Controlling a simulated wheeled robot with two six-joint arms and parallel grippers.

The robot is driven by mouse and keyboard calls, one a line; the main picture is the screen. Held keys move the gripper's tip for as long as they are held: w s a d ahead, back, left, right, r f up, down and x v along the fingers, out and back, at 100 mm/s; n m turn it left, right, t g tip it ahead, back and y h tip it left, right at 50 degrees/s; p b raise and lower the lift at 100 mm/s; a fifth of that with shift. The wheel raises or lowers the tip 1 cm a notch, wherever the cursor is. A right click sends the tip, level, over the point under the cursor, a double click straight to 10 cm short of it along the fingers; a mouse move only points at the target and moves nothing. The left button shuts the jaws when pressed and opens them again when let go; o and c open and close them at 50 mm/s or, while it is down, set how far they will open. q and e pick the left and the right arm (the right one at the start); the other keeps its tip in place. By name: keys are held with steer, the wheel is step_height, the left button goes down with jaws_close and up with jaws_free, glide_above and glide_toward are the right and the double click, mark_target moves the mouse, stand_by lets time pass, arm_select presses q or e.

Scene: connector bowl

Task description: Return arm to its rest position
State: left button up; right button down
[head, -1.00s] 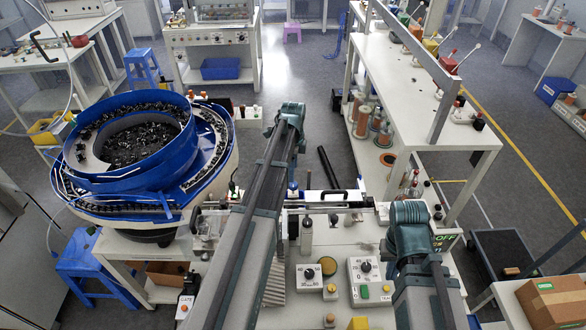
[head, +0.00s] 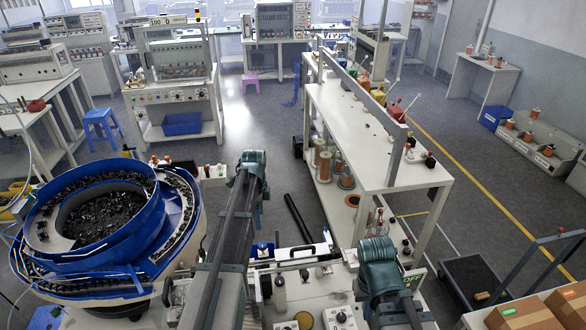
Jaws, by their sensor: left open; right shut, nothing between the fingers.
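My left arm (head: 222,240) reaches up from the bottom centre to a teal joint, to the right of the blue feeder bowl (head: 68,268). My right arm (head: 378,272) shows at the bottom right of centre, its teal joint over the workbench. Neither gripper can be made out; the fingertips are hidden or out of the frame. The bowl is filled with small dark parts and stands at the left.
A long white bench (head: 345,115) with spools and an upright frame stands right of centre. A blue bin (head: 183,124) lies on a rack's shelf behind. A dark cart (head: 476,282) and cardboard boxes (head: 520,316) are at the lower right. Open grey floor lies between.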

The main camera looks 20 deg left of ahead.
arm_select(q)
steer(key=s+d+f+n+b, duration=0.5)
steer(key=s+d+f+b, duration=0.4)
steer(key=s+d, duration=0.3)
steer(key=s+d+f+n+y+b, duration=0.1)
steer(key=s+d+f+n+b, duration=0.5)
steer(key=s+d+f+b, duration=0.4)
steer(key=s+d, duration=0.2)
steer(key=d, duration=0.2)
steer(key=shift+d, duration=0.15)
